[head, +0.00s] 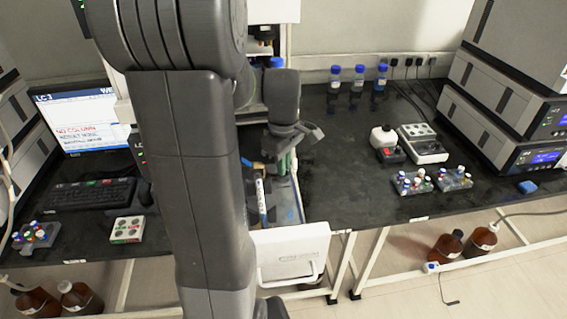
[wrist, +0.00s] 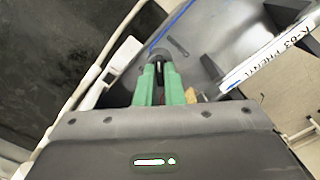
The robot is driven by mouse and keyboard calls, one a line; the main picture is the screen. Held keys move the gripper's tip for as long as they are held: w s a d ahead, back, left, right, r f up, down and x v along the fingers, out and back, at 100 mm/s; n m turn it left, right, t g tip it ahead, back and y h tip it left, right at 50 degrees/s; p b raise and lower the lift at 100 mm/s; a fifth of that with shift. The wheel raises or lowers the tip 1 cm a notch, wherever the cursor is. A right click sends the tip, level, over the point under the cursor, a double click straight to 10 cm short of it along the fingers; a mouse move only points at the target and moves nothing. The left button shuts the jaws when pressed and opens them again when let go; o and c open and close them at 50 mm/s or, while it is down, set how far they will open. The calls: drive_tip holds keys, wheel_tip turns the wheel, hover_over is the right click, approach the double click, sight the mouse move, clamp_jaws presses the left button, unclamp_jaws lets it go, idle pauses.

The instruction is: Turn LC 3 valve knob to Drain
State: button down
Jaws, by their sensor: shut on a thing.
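My gripper (wrist: 158,72) has green fingers and is shut on a small dark knob (wrist: 170,54) in the wrist view. The knob sits in front of a grey tray-like surface with a blue line; its pointer and any position marks cannot be read. In the head view my gripper (head: 286,163) reaches down into the LC 3 stack, and the knob is hidden there. The LC 3 screen (head: 82,120) at the left shows "NO COLUMN" in red and "RESULT NONE".
A white column labelled "K-63 PHENYL" (wrist: 265,62) lies close right of my fingers. A white open door (head: 291,254) hangs at the front. A keyboard (head: 92,194) lies left; vial racks (head: 412,184), a white bottle (head: 383,136) and instruments (head: 500,127) stand right.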

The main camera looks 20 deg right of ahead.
drive_tip(key=n, duration=0.8)
drive_tip(key=shift+n+p, duration=0.35)
drive_tip(key=shift+n, duration=0.05)
drive_tip(key=n, duration=0.4)
drive_tip(key=shift+n, duration=2.5)
drive_tip(key=c, duration=1.5)
unclamp_jaws()
drive_tip(key=shift+c, duration=0.2)
